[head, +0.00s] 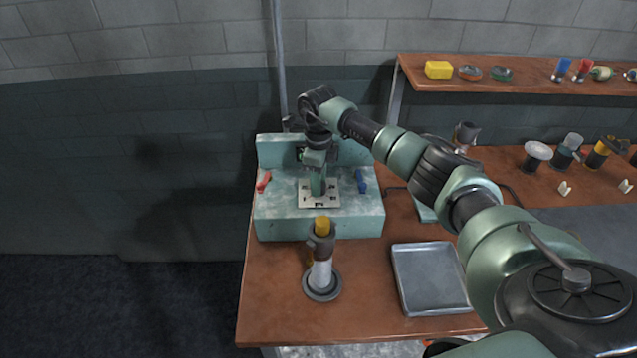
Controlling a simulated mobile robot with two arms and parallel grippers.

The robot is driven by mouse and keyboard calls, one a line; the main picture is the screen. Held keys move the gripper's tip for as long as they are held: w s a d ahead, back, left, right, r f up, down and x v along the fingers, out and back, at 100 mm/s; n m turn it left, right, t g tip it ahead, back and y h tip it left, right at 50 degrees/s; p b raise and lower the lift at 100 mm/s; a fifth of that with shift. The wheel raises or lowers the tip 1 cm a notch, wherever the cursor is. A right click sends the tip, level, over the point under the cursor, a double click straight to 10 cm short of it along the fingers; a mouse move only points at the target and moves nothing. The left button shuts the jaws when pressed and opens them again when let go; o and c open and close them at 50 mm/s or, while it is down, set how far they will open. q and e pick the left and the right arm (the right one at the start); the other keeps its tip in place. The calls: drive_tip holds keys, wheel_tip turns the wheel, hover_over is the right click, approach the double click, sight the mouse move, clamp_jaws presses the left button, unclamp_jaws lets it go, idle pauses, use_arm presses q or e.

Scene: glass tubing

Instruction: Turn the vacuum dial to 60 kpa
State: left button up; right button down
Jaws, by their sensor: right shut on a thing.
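The teal bench unit (280,225) stands at the table's back left, with a raised back panel. A pale square plate (330,203) with dark marks lies on its top. My right gripper (318,189) reaches down over this plate from behind and is shut on what seems to be the vacuum dial. The gripper hides the dial, and the marks are too small to read, so its setting cannot be told. A red lever (263,182) is left of the plate and a blue one (361,181) is right of it. My left gripper is not in view.
A yellow-topped upright tool (322,255) on a round base stands in front of the unit. An empty grey metal tray (398,280) lies to its right. A shelf (520,88) with small coloured items runs along the back right. My right arm spans the table's right side.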

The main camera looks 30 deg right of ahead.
drive_tip(key=m+b, duration=0.1)
drive_tip(key=m, duration=0.3)
drive_tip(key=shift+w, duration=0.1)
drive_tip(key=shift+d+r+m+b, duration=0.15)
drive_tip(key=shift+m+b, duration=0.25)
drive_tip(key=shift+m, duration=2.4)
drive_tip(key=c, duration=0.9)
unclamp_jaws()
wheel_tip(320, 180, up, 7)
drive_tip(key=shift+f+b, duration=0.2)
drive_tip(key=shift+b, duration=1)
drive_tip(key=shift+r, duration=0.55)
